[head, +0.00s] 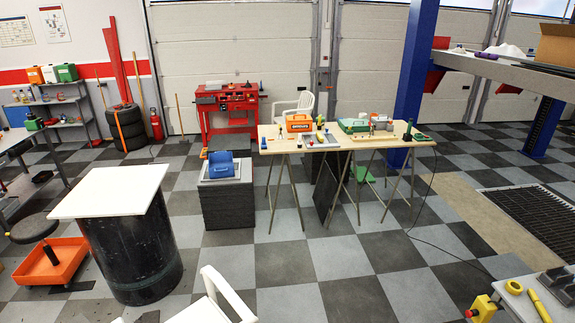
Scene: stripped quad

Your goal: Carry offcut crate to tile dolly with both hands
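No thing here is plainly labelled as the offcut crate or the tile dolly. A stack of dark floor tiles (228,207) stands on the floor left of the middle; whether it has a dolly under it I cannot tell. A grey tray (205,177) with a blue box (221,164) sits on top of the stack. Neither of my grippers is in view.
A white-topped black drum (130,255) stands left of the stack. A trestle table (345,140) with cases and tools stands behind right. A white plastic chair (228,292) is at the bottom edge. A grey bench corner (530,295) is bottom right. Checkered floor in the middle is clear.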

